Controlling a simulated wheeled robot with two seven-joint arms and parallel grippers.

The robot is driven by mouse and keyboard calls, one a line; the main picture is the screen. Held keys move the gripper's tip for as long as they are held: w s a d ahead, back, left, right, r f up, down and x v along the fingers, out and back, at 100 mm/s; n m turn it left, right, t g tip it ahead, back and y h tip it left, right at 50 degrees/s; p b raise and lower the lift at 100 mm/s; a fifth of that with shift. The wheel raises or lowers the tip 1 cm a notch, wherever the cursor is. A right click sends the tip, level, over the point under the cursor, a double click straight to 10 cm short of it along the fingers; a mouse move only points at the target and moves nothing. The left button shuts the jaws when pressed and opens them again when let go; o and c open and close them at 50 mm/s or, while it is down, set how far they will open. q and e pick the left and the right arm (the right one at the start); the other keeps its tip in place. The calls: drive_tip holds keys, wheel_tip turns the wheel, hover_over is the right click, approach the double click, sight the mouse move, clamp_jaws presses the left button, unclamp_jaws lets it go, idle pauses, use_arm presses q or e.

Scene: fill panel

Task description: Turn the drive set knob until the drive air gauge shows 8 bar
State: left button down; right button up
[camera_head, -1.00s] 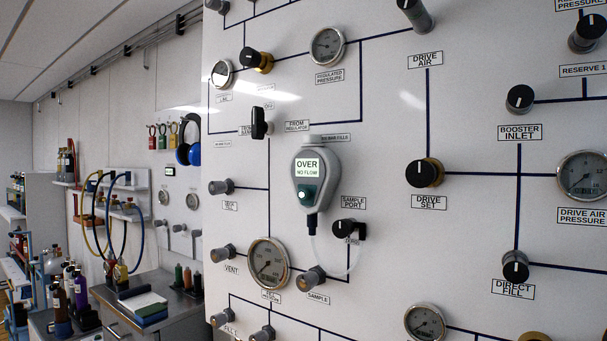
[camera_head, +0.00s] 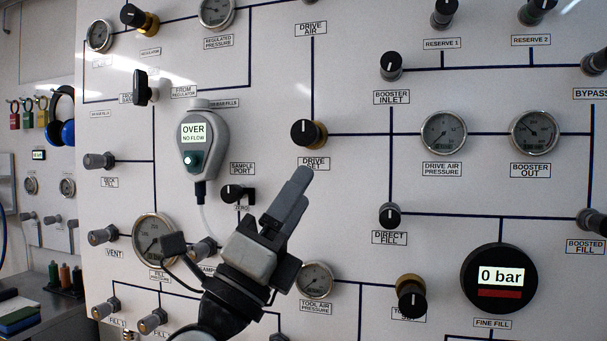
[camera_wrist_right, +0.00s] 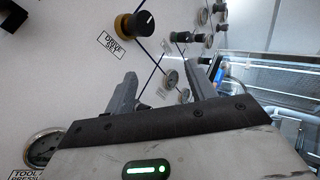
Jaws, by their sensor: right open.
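The drive set knob (camera_head: 305,133), black on a brass collar, sticks out of the white panel above its label. It also shows at the top of the right wrist view (camera_wrist_right: 140,24). The drive air pressure gauge (camera_head: 444,133) is to its right, round with a pale face; its needle is too small to read. My right gripper (camera_head: 300,186) is just below the knob in the head view, apart from it. In the right wrist view its fingers (camera_wrist_right: 171,80) are spread and empty, with the knob above the left finger. My left gripper is in neither view.
The direct fill knob (camera_head: 390,215) and booster inlet knob (camera_head: 391,66) stick out at right. The sample port knob (camera_head: 236,193) and hanging flow meter (camera_head: 203,143) are left of my gripper. The tool air gauge (camera_head: 315,280) is below it. Bare panel surrounds the drive set knob.

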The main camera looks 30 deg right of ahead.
wheel_tip(320, 180, up, 4)
drive_tip(key=s+d+m+g+y+b, duration=0.1)
drive_tip(key=s+m+y, duration=0.2)
drive_tip(key=m+y, duration=0.2)
drive_tip(key=n+t+y+b, duration=0.2)
drive_tip(key=n+t+y, duration=0.1)
drive_tip(key=t+y, duration=0.45)
approach(304, 134)
drive_tip(key=shift+g+y, duration=0.35)
drive_tip(key=p+x, duration=0.1)
drive_tip(key=x, duration=0.2)
drive_tip(key=p+x, duration=0.1)
drive_tip(key=x, duration=0.2)
drive_tip(key=r+p+x, duration=0.1)
drive_tip(key=x, duration=0.2)
drive_tip(key=shift+d, duration=0.1)
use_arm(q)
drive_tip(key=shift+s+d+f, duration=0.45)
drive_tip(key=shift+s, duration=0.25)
use_arm(e)
drive_tip(key=shift+w+d, duration=0.45)
drive_tip(key=shift+w, duration=0.1)
